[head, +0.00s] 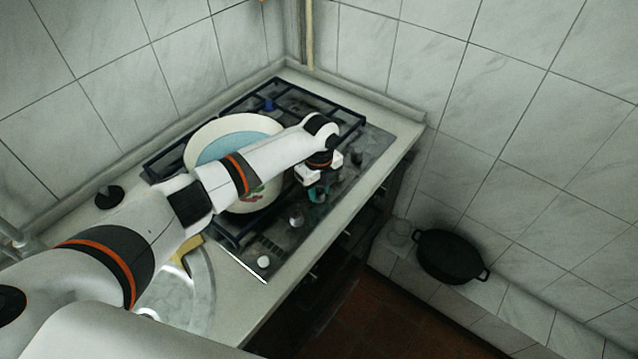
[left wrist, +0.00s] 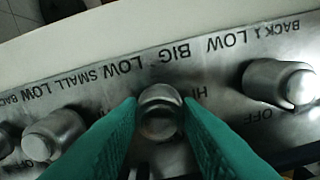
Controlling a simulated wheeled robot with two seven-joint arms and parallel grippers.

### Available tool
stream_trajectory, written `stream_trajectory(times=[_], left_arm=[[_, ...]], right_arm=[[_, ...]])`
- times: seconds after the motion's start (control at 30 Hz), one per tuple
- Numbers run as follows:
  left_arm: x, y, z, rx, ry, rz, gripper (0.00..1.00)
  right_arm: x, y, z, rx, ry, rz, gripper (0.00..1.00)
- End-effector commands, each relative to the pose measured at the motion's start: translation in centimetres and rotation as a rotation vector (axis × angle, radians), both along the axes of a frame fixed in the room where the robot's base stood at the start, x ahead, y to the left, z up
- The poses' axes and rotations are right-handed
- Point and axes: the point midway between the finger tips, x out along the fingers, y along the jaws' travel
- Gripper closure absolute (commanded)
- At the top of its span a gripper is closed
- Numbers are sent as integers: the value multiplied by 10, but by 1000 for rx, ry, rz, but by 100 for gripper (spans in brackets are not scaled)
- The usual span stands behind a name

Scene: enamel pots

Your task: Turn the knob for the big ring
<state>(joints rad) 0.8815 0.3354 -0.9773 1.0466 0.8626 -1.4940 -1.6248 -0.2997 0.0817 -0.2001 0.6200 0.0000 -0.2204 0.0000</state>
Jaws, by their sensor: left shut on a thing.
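The gas hob (head: 378,143) is set in the counter, with a row of metal knobs along its front panel. In the left wrist view, the knob under the word BIG (left wrist: 160,108) is between the green fingers of my left gripper (left wrist: 160,120), which is shut on it. In the head view, my left gripper (head: 318,192) points down at the knob row, and it and my arm hide part of the hob. Two neighbouring knobs, on the left (left wrist: 52,134) and right (left wrist: 281,83), stand clear of the fingers. My right gripper is not in view.
A large white enamel pot (head: 228,125) with a pale blue inside stands on the hob, partly behind my left arm. A black pan (head: 450,256) sits on a low tiled ledge at right. The counter's front strip (head: 335,228) is clear.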

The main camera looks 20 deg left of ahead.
Motion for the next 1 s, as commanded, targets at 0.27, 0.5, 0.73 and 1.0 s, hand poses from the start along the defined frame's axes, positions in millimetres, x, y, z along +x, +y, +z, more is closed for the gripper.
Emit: stream_trajectory(times=[0.27, 0.5, 0.73, 1.0], left_arm=[[0, -1, 3, -1, 1, 264, 91], [0, 0, 3, 0, 1, 493, 91], [0, 0, 3, -1, 0, 703, 91], [1, 0, 3, 0, -1, 894, 91]], right_arm=[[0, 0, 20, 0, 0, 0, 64], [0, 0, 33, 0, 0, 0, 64], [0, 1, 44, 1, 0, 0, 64], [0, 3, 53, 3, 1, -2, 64]])
